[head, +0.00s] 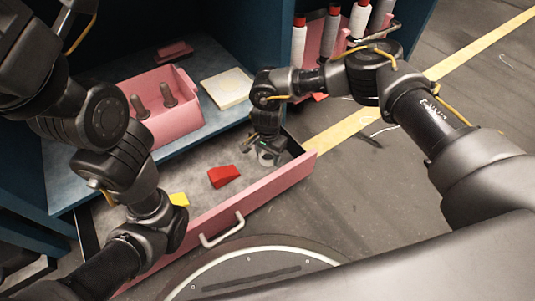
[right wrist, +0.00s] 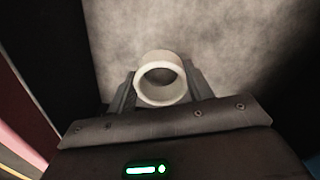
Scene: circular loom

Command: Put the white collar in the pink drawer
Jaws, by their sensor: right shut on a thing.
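The white collar (right wrist: 158,56) is a short, thick ring. In the right wrist view it sits between the two fingers of my right gripper (right wrist: 162,88), which is shut on it. In the head view my right gripper (head: 267,152) points down inside the open pink drawer, near its right end. The collar is small and mostly hidden by the gripper there. The pink drawer (head: 272,188) is pulled out, with a grey floor and a white handle on its front. My left arm reaches across the left side, and its fingers are not visible.
A red block (head: 224,176) and a yellow block (head: 179,199) lie in the drawer. On the shelf above are a pink bin (head: 183,125) with brown pegs and a cream board (head: 228,88). Thread spools (head: 331,30) stand at the back right.

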